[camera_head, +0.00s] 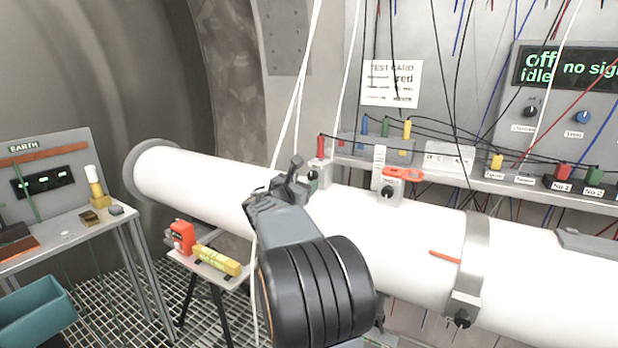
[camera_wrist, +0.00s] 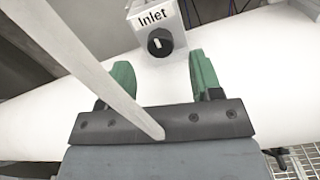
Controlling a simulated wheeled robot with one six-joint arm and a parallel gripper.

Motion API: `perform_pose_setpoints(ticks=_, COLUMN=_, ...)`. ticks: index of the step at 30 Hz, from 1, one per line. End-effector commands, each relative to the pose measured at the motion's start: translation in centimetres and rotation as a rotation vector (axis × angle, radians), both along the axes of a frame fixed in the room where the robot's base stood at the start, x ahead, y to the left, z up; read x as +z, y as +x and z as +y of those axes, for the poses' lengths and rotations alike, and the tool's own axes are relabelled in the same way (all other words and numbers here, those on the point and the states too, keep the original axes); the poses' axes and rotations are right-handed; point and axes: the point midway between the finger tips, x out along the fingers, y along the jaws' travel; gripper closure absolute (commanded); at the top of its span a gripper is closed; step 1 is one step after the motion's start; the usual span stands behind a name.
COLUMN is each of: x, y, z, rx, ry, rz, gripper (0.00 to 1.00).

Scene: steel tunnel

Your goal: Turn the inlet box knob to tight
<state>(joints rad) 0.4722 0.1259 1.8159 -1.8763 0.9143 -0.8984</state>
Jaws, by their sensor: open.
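The inlet box is a small light box labelled "Inlet" (camera_wrist: 153,18) at the top of the wrist view, on a white pipe. Its round black knob (camera_wrist: 160,42) has a white mark that looks nearly upright. In the head view the inlet box (camera_head: 319,167) sits on the pipe, partly hidden by my gripper (camera_head: 293,182). In the wrist view my gripper (camera_wrist: 162,75) is open and empty. Its two green fingers stand apart, with the knob beyond and between them. I see no contact with the knob.
A white cord (camera_wrist: 85,65) crosses in front of my gripper in the wrist view. Another box with a black knob (camera_head: 387,192) sits right along the pipe (camera_head: 420,235). A shelf with several plugs and wires runs behind. A small stand (camera_head: 215,268) is at left.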

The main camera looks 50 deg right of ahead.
Motion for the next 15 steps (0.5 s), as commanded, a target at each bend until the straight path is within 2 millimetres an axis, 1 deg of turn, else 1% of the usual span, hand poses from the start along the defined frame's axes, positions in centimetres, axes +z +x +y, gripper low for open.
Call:
perform_pose_setpoints(ticks=1, x=0.0, y=0.1, z=-0.8, rx=-0.002, ry=0.001, rz=0.002, gripper=0.41)
perform_pose_setpoints(ticks=6, x=0.0, y=0.6, z=-2.5, rx=-0.001, ry=0.001, rz=0.000, gripper=0.41)
perform_pose_setpoints(ticks=10, x=0.0, y=0.8, z=-3.2, rx=-0.001, ry=0.000, rz=0.000, gripper=0.41)
perform_pose_setpoints(ticks=15, x=0.0, y=0.8, z=-3.5, rx=0.000, ry=0.000, rz=-0.001, gripper=0.41)
